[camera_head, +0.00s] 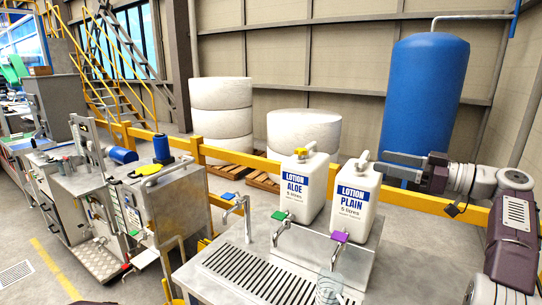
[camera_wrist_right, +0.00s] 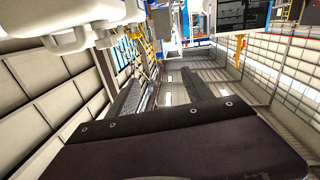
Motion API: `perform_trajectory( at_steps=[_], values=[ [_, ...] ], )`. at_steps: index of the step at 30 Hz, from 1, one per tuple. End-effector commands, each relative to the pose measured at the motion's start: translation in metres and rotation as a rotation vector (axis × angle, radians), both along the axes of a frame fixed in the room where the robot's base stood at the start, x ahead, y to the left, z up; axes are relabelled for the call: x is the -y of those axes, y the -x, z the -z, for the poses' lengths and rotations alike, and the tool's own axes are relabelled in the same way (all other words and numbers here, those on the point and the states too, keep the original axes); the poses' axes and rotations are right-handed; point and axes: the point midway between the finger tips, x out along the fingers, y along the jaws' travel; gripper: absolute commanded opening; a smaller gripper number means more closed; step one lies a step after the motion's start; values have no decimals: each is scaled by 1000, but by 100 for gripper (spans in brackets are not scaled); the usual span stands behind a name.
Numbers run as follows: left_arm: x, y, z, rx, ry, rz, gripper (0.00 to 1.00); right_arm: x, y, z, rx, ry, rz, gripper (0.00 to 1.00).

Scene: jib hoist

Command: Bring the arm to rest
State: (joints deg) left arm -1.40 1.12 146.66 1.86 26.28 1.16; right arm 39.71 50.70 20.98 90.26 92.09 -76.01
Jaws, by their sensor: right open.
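My right arm comes in from the right in the head view. Its right gripper (camera_head: 386,166) points left, with its fingers at the upper right of the white LOTION PLAIN container (camera_head: 354,203); I cannot tell whether they touch it. In the right wrist view the two dark fingers of the right gripper (camera_wrist_right: 160,88) stand apart with nothing between them. A white container (camera_wrist_right: 75,25) shows at the upper left there. My left gripper is not in view.
The LOTION ALOE container (camera_head: 303,190) stands beside the plain one. Taps with green (camera_head: 279,216) and purple (camera_head: 339,237) levers stand over a metal drain counter (camera_head: 205,285). A clear cup (camera_head: 328,287) is under the purple tap. A yellow rail (camera_head: 400,198) and blue tank (camera_head: 425,95) are behind.

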Motion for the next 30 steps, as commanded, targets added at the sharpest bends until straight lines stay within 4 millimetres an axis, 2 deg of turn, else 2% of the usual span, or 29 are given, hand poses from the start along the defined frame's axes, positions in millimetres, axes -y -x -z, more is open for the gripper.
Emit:
perform_trajectory(
  at_steps=[1, 4, 8, 11, 12, 14, 16, 18, 20, 21, 24, 27, 30],
  values=[
    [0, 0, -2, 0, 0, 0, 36, -21, 0, -7, -8, 5, -33, 59],
    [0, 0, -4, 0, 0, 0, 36, -65, -1, -10, -60, 18, -93, 59],
    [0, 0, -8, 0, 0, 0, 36, -127, -1, 7, -207, 47, -135, 59],
    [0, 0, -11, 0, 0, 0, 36, -174, 8, 40, -397, 84, -132, 59],
    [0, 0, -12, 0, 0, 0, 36, -191, 16, 61, -494, 107, -119, 59],
    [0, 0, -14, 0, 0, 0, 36, -213, 36, 99, -648, 153, -88, 59],
    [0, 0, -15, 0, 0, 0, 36, -229, 68, 149, -829, 228, -29, 59],
    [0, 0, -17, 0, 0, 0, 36, -233, 108, 202, -994, 320, 51, 59],
    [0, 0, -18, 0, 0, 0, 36, -226, 146, 244, -1113, 407, 131, 59],
    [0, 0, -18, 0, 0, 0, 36, -217, 172, 271, -1179, 466, 189, 59],
    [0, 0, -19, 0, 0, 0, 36, -185, 233, 329, -1305, 601, 346, 59],
    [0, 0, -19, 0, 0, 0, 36, -148, 281, 371, -1381, 687, 503, 59],
    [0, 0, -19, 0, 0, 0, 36, -122, 307, 398, -1408, 714, 646, 59]
  ],
)
